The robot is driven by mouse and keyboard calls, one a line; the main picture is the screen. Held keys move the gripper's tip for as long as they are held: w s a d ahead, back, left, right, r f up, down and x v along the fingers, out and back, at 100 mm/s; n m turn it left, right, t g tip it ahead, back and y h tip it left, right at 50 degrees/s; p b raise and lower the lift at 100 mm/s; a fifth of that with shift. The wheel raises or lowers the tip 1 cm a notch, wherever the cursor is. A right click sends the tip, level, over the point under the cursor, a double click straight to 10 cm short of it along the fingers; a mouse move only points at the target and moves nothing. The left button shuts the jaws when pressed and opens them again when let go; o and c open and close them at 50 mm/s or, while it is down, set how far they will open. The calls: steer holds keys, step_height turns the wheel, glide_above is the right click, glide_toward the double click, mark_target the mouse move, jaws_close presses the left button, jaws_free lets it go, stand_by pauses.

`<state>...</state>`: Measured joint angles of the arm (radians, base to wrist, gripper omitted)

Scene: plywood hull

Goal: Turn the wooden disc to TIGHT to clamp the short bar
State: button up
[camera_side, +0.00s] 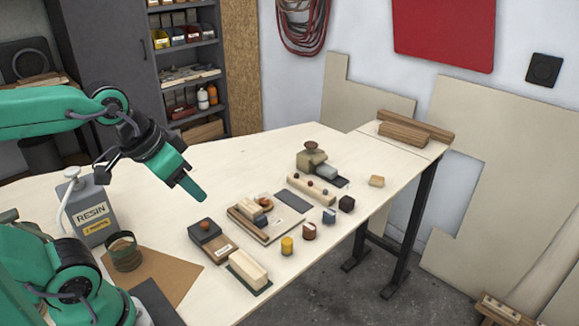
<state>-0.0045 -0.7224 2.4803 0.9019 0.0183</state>
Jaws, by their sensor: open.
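My gripper (190,188) is open and empty. It hangs above the table, left of the clamp fixture and apart from it. The wooden disc (265,199) seems to be the small round tan piece on this fixture, near the table's middle. A grey and wood block, which may be the short bar (259,207), sits against it. The fixture's base (278,229) is a flat board with a wooden rail on its left and a small white label. The label's words and the disc's turn are too small to read.
A grey block with a red-brown knob (205,230) and a pale block (248,266) stand nearby. Small coloured pieces, including a yellow cylinder (287,246), line the front right. An olive block (309,160) stands behind. The resin jug (92,208) and glass jar (123,252) are left.

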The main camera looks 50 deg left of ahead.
steer(key=w+a+m+g, duration=0.2)
steer(key=w, duration=0.6)
steer(key=m+g, duration=0.4)
steer(key=m, duration=0.1)
glide_above(264, 200)
step_height(264, 200, down, 14)
steer(key=shift+w+f, duration=0.15)
steer(key=shift+f, duration=0.15)
steer(key=shift+f, duration=0.15)
steer(key=shift+f, duration=3.8)
steer(key=c, duration=1)
